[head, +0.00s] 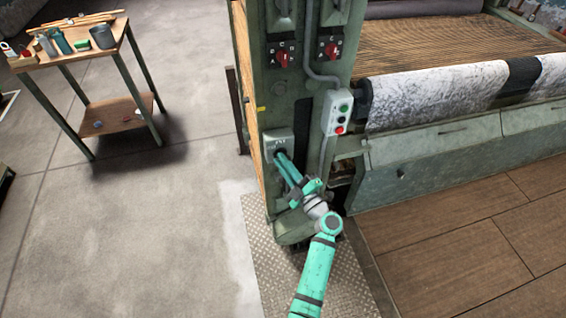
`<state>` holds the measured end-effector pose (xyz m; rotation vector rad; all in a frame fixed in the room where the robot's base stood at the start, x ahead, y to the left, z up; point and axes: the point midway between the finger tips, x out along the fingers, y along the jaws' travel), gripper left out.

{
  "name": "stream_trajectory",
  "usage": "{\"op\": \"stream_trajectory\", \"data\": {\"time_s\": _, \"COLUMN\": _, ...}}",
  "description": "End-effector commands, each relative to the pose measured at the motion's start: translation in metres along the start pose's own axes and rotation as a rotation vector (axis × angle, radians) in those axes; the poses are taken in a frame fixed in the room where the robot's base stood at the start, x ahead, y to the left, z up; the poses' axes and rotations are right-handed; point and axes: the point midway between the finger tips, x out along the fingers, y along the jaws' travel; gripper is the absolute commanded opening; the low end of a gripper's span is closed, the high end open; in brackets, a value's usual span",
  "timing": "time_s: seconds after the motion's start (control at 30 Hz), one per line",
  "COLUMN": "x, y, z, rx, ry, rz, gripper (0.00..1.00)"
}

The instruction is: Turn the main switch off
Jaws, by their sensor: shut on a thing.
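A grey-green switch box (278,138) with a small label is on the lower front of the machine's green column. I take it for the main switch. My gripper (280,155) reaches up to this box from below. Its fingers are shut on the switch handle at the box's front. The fingers hide the handle, so I cannot tell which way it is turned.
Two red rotary switches (282,59) (332,51) sit higher on the column. A push-button box (338,113) hangs just right of my gripper. A small wooden table (84,55) with tools stands at the left. The floor between is clear.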

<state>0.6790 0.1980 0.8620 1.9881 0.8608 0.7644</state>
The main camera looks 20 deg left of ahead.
Motion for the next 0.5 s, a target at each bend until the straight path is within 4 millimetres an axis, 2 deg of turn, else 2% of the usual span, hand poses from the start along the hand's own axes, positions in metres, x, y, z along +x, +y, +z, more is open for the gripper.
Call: {"op": "stream_trajectory", "data": {"time_s": 0.5, "x": -0.0005, "y": -0.0043, "z": 0.0003, "rx": -0.386, "ry": 0.001, "rz": -0.163, "gripper": 0.0}}
